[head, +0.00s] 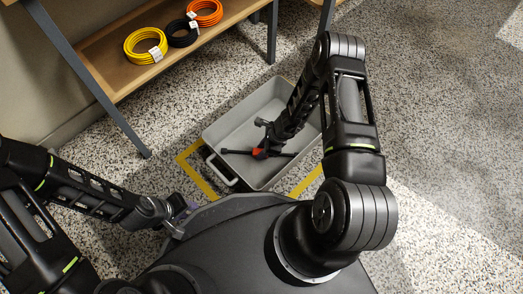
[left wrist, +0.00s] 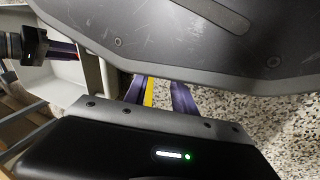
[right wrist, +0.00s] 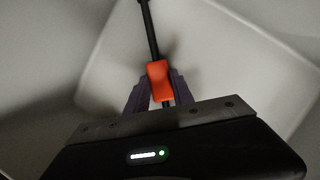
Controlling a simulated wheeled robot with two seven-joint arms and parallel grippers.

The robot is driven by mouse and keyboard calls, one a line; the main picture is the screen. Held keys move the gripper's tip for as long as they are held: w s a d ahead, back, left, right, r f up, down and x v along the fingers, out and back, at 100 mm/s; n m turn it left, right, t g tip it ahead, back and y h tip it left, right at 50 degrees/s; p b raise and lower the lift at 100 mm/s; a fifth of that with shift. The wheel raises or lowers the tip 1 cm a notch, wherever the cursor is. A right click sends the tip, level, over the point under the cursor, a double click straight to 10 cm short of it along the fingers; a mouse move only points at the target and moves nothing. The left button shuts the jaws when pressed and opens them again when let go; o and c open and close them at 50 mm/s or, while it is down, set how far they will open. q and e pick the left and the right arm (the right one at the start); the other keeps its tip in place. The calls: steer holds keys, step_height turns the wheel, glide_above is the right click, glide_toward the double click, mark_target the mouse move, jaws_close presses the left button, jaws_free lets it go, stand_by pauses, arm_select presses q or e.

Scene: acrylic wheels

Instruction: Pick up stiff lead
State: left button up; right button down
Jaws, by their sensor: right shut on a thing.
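The stiff lead (head: 277,154) is a thin black rod with an orange middle part, in the grey crate (head: 212,137) on the floor. In the right wrist view the lead's orange part (right wrist: 159,80) sits between the fingers of my right gripper (right wrist: 159,92), which is shut on it. My left gripper (head: 182,208) is outside the crate, close to my base. In the left wrist view the left gripper's fingers (left wrist: 158,95) are apart, with nothing between them but floor and yellow tape.
A wooden shelf (head: 107,82) at the upper left holds a yellow coil (head: 132,42), a black coil (head: 183,41) and an orange coil (head: 206,21). Yellow tape (head: 201,181) marks the floor around the crate. Speckled floor is clear to the right.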

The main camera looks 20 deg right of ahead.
step_height(320, 180, up, 18)
steer(key=p, duration=0.7)
steer(key=shift+p, duration=0.35)
steer(key=w+a+r+n+g, duration=0.1)
steer(key=w+a+r+n, duration=0.3)
steer(key=r, duration=0.6)
steer(key=w+a+r+n+g, duration=0.2)
steer(key=w+a+r+n, duration=0.15)
steer(key=r, duration=0.55)
steer(key=s+d+r+n+g, duration=0.1)
steer(key=s+d+r+n, duration=0.1)
steer(key=r, duration=0.6)
steer(key=s+d+r+n+g, duration=0.1)
steer(key=s+d+r+n, duration=0.1)
steer(key=r, duration=0.6)
steer(key=shift+s+d+r+n, duration=0.25)
steer(key=shift+s+d+n, duration=0.2)
steer(key=shift+n, duration=0.6)
